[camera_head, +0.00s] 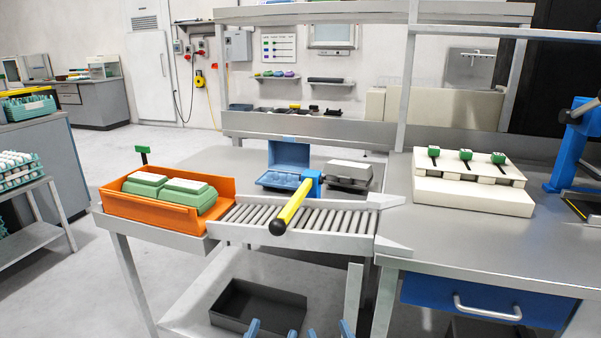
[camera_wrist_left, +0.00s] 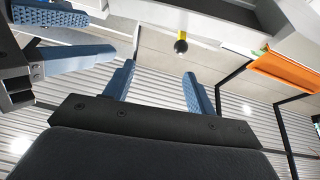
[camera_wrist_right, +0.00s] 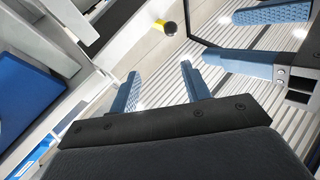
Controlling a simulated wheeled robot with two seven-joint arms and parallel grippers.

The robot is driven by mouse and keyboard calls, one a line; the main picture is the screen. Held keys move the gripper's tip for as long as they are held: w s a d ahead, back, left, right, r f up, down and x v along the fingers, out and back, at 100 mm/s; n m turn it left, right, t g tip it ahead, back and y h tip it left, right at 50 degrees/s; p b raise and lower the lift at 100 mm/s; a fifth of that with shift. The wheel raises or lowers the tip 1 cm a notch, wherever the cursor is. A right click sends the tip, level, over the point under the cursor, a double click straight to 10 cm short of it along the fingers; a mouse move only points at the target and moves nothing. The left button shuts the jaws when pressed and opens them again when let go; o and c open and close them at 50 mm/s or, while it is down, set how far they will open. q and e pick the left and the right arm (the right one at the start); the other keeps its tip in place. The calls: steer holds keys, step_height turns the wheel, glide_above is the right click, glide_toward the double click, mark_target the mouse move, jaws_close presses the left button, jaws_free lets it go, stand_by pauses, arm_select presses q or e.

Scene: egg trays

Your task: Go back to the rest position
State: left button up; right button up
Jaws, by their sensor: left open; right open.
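My left gripper (camera_head: 272,331) and my right gripper (camera_head: 328,331) show only as blue fingertips at the bottom edge of the head view, side by side and low in front of the table. In the left wrist view my left gripper (camera_wrist_left: 158,74) has its two blue fingers spread, with nothing between them. In the right wrist view my right gripper (camera_wrist_right: 160,74) is likewise spread and empty. Each wrist view also shows the other gripper's fingers close beside. Neither gripper touches any object. My arms are hidden in the head view.
An orange bin (camera_head: 150,217) holds two green egg cartons (camera_head: 189,196). A roller conveyor (camera_head: 330,222) with a yellow black-tipped bar (camera_head: 294,205) lies to its right. A blue open carton (camera_head: 288,163) and a grey carton (camera_head: 347,178) stand behind. A dark tray (camera_head: 258,309) lies on the lower shelf.

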arm_select(q)
steer(key=s+a+f+g+y+p, duration=0.2)
steer(key=a+f+g+y+p, duration=0.15)
steer(key=f+g+p, duration=0.55)
arm_select(e)
steer(key=s+d+f+g+h+p, duration=0.2)
steer(key=d+f+g+h, duration=0.15)
steer(key=f+g, duration=0.5)
arm_select(q)
steer(key=s+a+f+g+y+p, duration=0.1)
steer(key=s+a+g+p, duration=0.1)
steer(key=s+g+p, duration=0.3)
steer(key=s+a+g+y+p, duration=0.1)
steer(key=s+a+g+p, duration=0.2)
steer(key=s, duration=0.7)
steer(key=shift+f+n+g+p, duration=0.35)
steer(key=shift+n+g+p, duration=0.05)
steer(key=shift+g+p, duration=0.75)
arm_select(e)
steer(key=s+d+f+g+h, duration=0.1)
steer(key=s+d+g, duration=0.1)
steer(key=s+g, duration=0.3)
steer(key=s+d+f+g+h, duration=0.1)
steer(key=s+d+g, duration=0.2)
steer(key=s, duration=0.7)
steer(key=shift+m+g, duration=0.4)
steer(key=shift+g, duration=0.95)
